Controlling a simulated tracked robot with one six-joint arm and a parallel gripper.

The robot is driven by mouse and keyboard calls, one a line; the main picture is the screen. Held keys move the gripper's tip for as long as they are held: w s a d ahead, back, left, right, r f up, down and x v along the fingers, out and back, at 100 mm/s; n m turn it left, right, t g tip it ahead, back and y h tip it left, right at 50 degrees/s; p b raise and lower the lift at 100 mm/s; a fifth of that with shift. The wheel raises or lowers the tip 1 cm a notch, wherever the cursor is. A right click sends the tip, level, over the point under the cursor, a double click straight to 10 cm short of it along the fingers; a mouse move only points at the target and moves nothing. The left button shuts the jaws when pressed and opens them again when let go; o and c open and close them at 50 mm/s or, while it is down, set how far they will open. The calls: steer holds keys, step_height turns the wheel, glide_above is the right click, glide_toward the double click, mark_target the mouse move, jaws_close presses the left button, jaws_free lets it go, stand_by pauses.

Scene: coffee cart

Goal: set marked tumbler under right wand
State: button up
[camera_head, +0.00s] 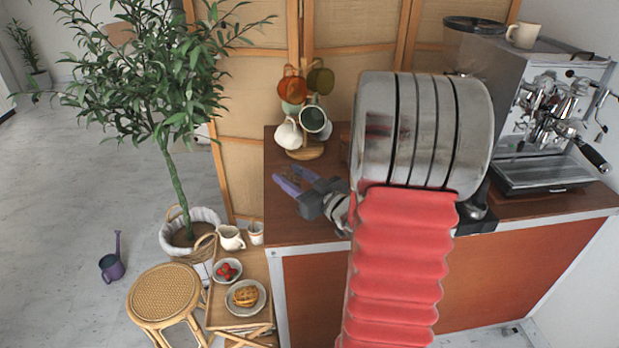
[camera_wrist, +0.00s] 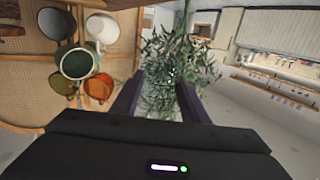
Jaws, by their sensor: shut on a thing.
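My gripper (camera_head: 293,181), with purple-grey fingers, is over the left end of the wooden counter and points to the left. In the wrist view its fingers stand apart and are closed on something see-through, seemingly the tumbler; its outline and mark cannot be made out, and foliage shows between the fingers. The steel espresso machine (camera_head: 496,75) stands at the right end of the counter, well away from my gripper. A thin steel wand (camera_head: 602,122) hangs at its right side. My arm hides the middle of the counter.
A mug tree with several mugs (camera_head: 313,120) stands close behind my gripper, and its mugs show in the wrist view (camera_wrist: 80,64). A drip tray (camera_head: 540,174) sits under the machine. A potted tree (camera_head: 175,185), stool (camera_head: 163,295) and side table (camera_head: 222,317) are left of the counter.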

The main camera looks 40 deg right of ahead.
steer(key=w+a+f, duration=0.2)
steer(key=w+a, duration=0.1)
steer(key=a, duration=0.6)
steer(key=w+a+f, duration=0.2)
steer(key=w+a, duration=0.2)
steer(key=a, duration=0.5)
steer(key=w+a+f, duration=0.2)
steer(key=w+a, duration=0.2)
steer(key=a, duration=0.6)
steer(key=shift+a, duration=0.4)
steer(key=shift+s, duration=0.1)
